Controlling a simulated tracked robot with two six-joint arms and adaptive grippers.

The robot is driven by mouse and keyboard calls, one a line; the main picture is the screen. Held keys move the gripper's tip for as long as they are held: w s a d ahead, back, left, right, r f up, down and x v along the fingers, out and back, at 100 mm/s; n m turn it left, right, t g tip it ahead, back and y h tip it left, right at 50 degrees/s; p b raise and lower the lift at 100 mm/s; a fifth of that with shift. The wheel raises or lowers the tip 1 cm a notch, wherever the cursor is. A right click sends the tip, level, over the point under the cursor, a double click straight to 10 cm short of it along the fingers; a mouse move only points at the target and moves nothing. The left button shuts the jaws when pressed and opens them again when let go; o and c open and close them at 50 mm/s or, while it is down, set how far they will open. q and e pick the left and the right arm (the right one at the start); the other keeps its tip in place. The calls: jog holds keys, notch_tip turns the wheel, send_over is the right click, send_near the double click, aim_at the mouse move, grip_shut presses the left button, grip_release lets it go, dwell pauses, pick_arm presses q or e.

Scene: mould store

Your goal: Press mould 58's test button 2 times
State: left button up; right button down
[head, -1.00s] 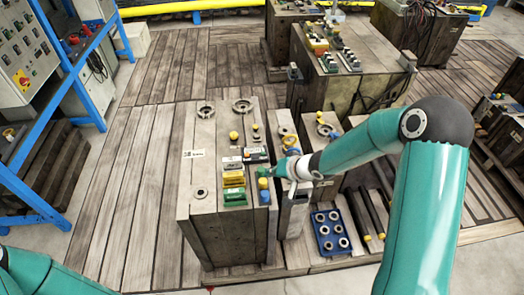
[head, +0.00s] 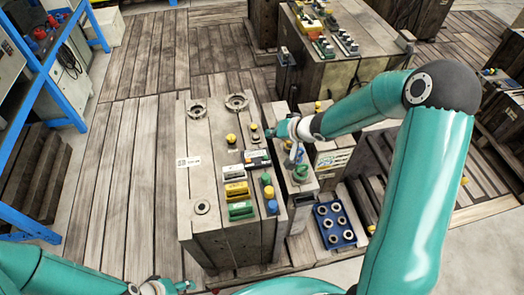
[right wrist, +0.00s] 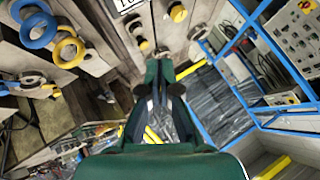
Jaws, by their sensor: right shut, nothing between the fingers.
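A grey mould block (head: 205,225) stands left of centre in the head view, with a white label (head: 188,162) too small to read surely. On its top are a yellow-topped knob (head: 231,138), a smaller knob (head: 254,127), and yellow and blue buttons (head: 268,191) at the right edge. I cannot tell which is the test button. My right gripper (head: 271,132) is shut and empty, near the smaller knob; contact cannot be told. Its closed fingers (right wrist: 165,75) fill the middle of the right wrist view. My left gripper (head: 184,286) shows partly at the bottom; its jaw state is unclear.
Yellow and green blocks (head: 238,190) sit on the mould's top. A narrower mould (head: 298,190) stands close on its right, with a blue tray of rings (head: 335,208) beyond. A blue rack (head: 30,85) stands left. The plank floor (head: 130,150) is clear between.

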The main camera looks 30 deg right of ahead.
jog(key=b, duration=0.8)
send_over(267, 157)
notch_tip(267, 157, down, 7)
jog(key=shift+f+b, duration=0.8)
jog(key=shift+f, duration=0.15)
jog(key=shift+f, duration=0.35)
dwell(0.5)
jog(key=shift+f+b, duration=0.3)
jog(key=shift+f, duration=0.15)
dwell(0.6)
dwell(0.3)
jog(key=shift+r+p, duration=0.9)
jog(key=shift+p, duration=0.2)
